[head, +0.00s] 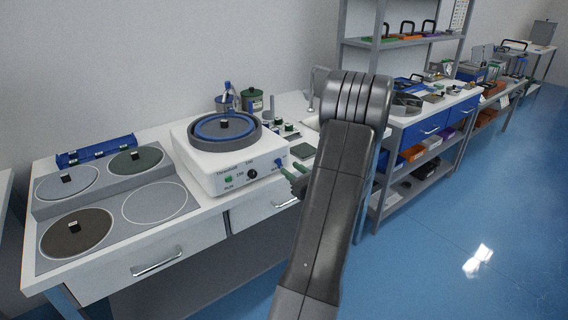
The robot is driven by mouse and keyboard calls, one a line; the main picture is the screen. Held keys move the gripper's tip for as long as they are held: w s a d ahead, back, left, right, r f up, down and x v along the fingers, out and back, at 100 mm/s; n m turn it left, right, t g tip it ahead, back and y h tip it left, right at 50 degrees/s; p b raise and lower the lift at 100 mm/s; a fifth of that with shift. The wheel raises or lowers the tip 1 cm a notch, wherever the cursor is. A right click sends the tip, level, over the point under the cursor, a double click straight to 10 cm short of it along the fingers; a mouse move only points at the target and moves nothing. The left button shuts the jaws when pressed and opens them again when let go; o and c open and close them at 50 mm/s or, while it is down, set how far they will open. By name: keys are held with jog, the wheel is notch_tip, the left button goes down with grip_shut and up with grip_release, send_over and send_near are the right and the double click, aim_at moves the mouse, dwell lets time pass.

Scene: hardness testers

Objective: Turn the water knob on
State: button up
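The white grinding and polishing machine (205,176) stands on the bench, with a round blue-rimmed bowl on top. Its front panel has a green button (228,179), a black dial (252,173) and a small blue knob (278,163) at the right end. The blue knob appears to be the water knob; its label is too small to read.
Left of the machine, a grey plate (120,230) holds several round discs. A blue case (96,150) lies behind it. Bottles (252,100) stand behind the machine. A shelved bench (425,125) stands at right. Blue floor (450,240) is clear at lower right.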

aim_at(280, 161)
jog(key=x, duration=0.5)
jog(key=shift+w+a, duration=0.1)
jog(key=shift+w, duration=0.05)
grip_shut()
